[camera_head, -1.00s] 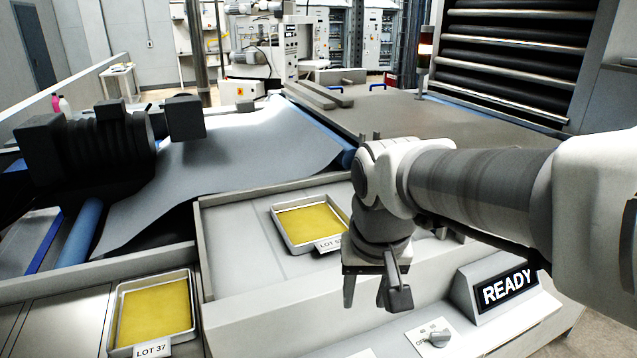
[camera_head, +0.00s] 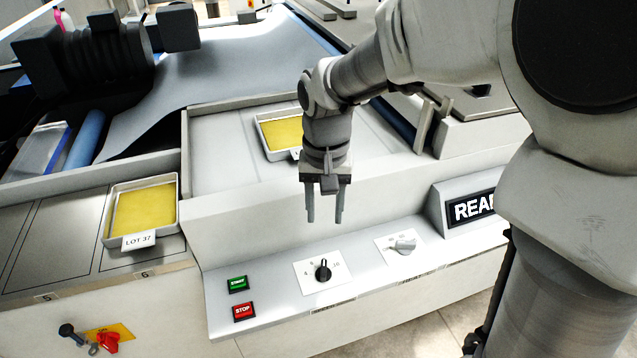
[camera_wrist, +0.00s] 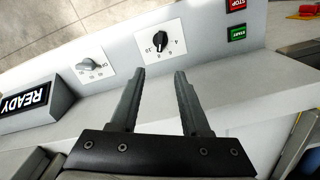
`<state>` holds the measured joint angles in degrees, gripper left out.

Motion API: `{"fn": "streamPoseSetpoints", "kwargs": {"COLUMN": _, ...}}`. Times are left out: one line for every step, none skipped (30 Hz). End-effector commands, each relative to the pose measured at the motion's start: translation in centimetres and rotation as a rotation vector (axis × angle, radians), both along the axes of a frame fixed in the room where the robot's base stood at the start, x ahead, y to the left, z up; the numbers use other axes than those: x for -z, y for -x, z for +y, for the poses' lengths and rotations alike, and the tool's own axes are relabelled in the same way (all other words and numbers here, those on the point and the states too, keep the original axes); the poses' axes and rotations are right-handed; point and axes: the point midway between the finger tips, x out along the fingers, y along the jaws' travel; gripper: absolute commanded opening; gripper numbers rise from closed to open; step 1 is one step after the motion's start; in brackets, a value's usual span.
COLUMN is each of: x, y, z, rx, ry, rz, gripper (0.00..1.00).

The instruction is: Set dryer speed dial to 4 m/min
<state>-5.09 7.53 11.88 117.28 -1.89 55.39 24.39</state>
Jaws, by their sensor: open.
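The black speed dial (camera_head: 323,270) sits on a white scale plate on the sloped control panel (camera_head: 375,271). It also shows in the wrist view (camera_wrist: 159,39), with small numbers around it; the exact setting is too small to read. A grey knob (camera_head: 404,246) on another white plate is to its right, and to its left in the wrist view (camera_wrist: 88,65). My gripper (camera_head: 325,221) points down above and behind the black dial, apart from it. Its two fingers, also in the wrist view (camera_wrist: 157,100), are apart with nothing between them.
Green START (camera_head: 238,284) and red STOP (camera_head: 243,311) buttons are left of the black dial. A READY sign (camera_head: 474,207) stands at the panel's right. Trays of yellow sheet (camera_head: 142,209) lie behind and to the left. A red switch (camera_head: 108,342) is at lower left.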

Motion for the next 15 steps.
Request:
{"fn": "streamPoseSetpoints", "kwargs": {"x": 1.2, "y": 0.1, "z": 0.0, "rx": -0.001, "ry": 0.001, "rz": 0.005, "gripper": 0.46}}
{"fn": "streamPoseSetpoints", "kwargs": {"x": 1.9, "y": 0.1, "z": 0.0, "rx": 0.0, "ry": 0.0, "rz": 0.005, "gripper": 0.46}}
{"fn": "streamPoseSetpoints", "kwargs": {"x": 2.8, "y": 0.1, "z": 0.0, "rx": 0.0, "ry": 0.0, "rz": 0.006, "gripper": 0.46}}
{"fn": "streamPoseSetpoints", "kwargs": {"x": 3.5, "y": 0.1, "z": 0.0, "rx": 0.0, "ry": 0.0, "rz": 0.006, "gripper": 0.46}}
{"fn": "streamPoseSetpoints", "kwargs": {"x": 4.1, "y": 0.2, "z": 0.0, "rx": 0.0, "ry": 0.0, "rz": 0.006, "gripper": 0.46}}
{"fn": "streamPoseSetpoints", "kwargs": {"x": 5.1, "y": 0.1, "z": 0.0, "rx": 0.0, "ry": 0.0, "rz": 0.006, "gripper": 0.46}}
{"fn": "streamPoseSetpoints", "kwargs": {"x": 5.7, "y": 0.1, "z": 0.0, "rx": 0.0, "ry": 0.0, "rz": 0.005, "gripper": 0.46}}
{"fn": "streamPoseSetpoints", "kwargs": {"x": 6.4, "y": 0.1, "z": 0.0, "rx": 0.0, "ry": 0.001, "rz": 0.005, "gripper": 0.46}}
{"fn": "streamPoseSetpoints", "kwargs": {"x": 7.3, "y": 0.2, "z": 0.0, "rx": -0.001, "ry": 0.001, "rz": 0.006, "gripper": 0.46}}
{"fn": "streamPoseSetpoints", "kwargs": {"x": 7.9, "y": 0.1, "z": 0.0, "rx": -0.001, "ry": 0.0, "rz": 0.005, "gripper": 0.46}}
{"fn": "streamPoseSetpoints", "kwargs": {"x": 8.6, "y": 0.1, "z": 0.0, "rx": -0.001, "ry": 0.0, "rz": 0.006, "gripper": 0.46}}
{"fn": "streamPoseSetpoints", "kwargs": {"x": 9.4, "y": 0.1, "z": 0.0, "rx": 0.0, "ry": 0.0, "rz": 0.005, "gripper": 0.46}}
{"fn": "streamPoseSetpoints", "kwargs": {"x": 10.1, "y": 0.2, "z": 0.0, "rx": 0.0, "ry": 0.0, "rz": 0.005, "gripper": 0.46}}
{"fn": "streamPoseSetpoints", "kwargs": {"x": 10.7, "y": 0.2, "z": 0.0, "rx": 0.0, "ry": 0.001, "rz": 0.005, "gripper": 0.46}}
{"fn": "streamPoseSetpoints", "kwargs": {"x": 11.4, "y": 0.1, "z": 0.0, "rx": -0.001, "ry": 0.001, "rz": 0.004, "gripper": 0.46}}
